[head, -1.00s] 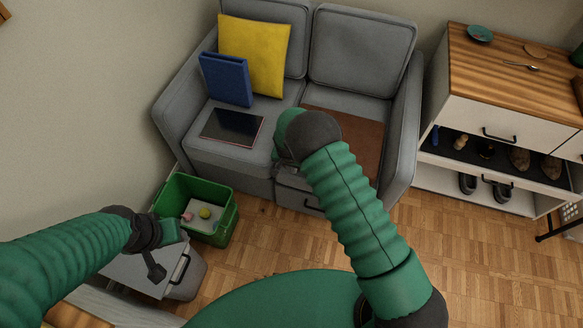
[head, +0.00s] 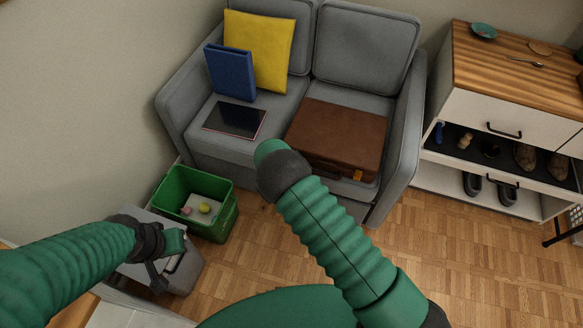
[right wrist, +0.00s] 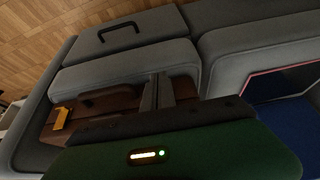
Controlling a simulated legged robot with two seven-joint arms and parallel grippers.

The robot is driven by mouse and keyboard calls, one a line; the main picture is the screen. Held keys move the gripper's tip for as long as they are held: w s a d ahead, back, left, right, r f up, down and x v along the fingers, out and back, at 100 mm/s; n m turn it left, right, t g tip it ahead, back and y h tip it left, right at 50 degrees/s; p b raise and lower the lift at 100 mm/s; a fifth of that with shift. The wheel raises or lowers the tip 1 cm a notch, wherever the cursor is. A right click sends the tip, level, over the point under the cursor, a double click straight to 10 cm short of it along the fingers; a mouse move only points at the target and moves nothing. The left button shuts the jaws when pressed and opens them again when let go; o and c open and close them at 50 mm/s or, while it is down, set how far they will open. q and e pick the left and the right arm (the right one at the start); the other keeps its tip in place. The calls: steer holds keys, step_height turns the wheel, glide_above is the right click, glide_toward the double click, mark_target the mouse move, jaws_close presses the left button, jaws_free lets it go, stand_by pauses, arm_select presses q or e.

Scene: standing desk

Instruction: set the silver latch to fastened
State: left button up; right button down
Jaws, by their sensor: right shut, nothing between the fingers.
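A brown briefcase (head: 338,138) lies on the right seat of the grey sofa, its front side towards me. It also shows in the right wrist view (right wrist: 92,112), with a yellow latch (right wrist: 62,118) and a dark handle. The yellow latch also shows in the head view (head: 358,175). I cannot make out the silver latch in either view. My right gripper (right wrist: 156,80) is shut and empty, its fingers in front of the briefcase; whether they touch it is unclear. In the head view my right arm hides it. My left gripper (head: 170,258) is low at the left, away from the briefcase.
The grey sofa (head: 362,52) also holds a yellow pillow (head: 262,50), a blue binder (head: 230,72) and a dark tablet (head: 235,119). A green bin (head: 224,222) stands on the floor at its left front. A wooden-topped cabinet (head: 508,70) stands to the right.

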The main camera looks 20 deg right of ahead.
steer(key=shift+d, duration=0.1)
arm_select(q)
steer(key=shift+r+p, duration=0.55)
steer(key=shift+p, duration=0.1)
arm_select(e)
steer(key=shift+r, duration=0.7)
